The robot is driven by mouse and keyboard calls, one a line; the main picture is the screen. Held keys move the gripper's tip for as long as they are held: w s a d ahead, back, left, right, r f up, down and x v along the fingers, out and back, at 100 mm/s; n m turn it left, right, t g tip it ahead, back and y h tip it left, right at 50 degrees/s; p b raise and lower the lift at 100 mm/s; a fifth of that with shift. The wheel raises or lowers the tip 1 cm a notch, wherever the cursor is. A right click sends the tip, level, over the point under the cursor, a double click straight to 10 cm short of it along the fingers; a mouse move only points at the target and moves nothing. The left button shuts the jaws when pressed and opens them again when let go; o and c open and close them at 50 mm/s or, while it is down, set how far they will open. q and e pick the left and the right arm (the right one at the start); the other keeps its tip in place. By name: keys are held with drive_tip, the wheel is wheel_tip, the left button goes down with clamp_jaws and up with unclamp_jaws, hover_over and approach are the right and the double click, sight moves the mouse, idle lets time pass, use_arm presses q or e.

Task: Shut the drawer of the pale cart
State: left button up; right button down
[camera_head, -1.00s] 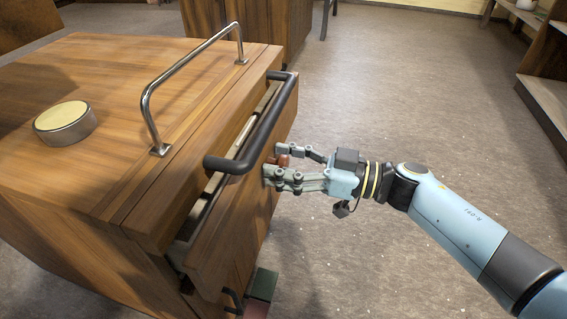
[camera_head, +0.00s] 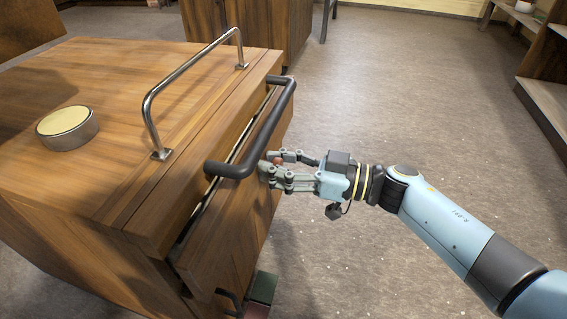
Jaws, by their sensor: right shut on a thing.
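The cart (camera_head: 110,185) is a brown wooden cabinet on the left. Its top drawer (camera_head: 228,232) stands slightly open, with a narrow dark gap behind its front. A dark bar handle (camera_head: 262,130) runs along the drawer's upper edge; I cannot tell which part it is fixed to. My right gripper (camera_head: 270,165) is at the outer face of the drawer front, its fingers shut on a small reddish-brown knob (camera_head: 278,160). The fingers partly hide the knob. My left gripper is not in view.
A round tin (camera_head: 67,128) and a metal rail (camera_head: 190,75) are on the cart's top. A small dark handle (camera_head: 232,302) and a green object (camera_head: 263,288) are low at its front. Open floor (camera_head: 410,110) lies to the right; shelves (camera_head: 545,105) stand far right.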

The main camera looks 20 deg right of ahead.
drive_tip(key=x, duration=0.3)
drive_tip(key=c, duration=1)
unclamp_jaws()
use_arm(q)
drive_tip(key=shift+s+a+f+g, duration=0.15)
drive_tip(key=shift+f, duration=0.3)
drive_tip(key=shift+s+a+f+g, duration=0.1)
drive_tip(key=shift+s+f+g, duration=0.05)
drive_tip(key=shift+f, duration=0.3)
use_arm(e)
drive_tip(key=v, duration=1.2)
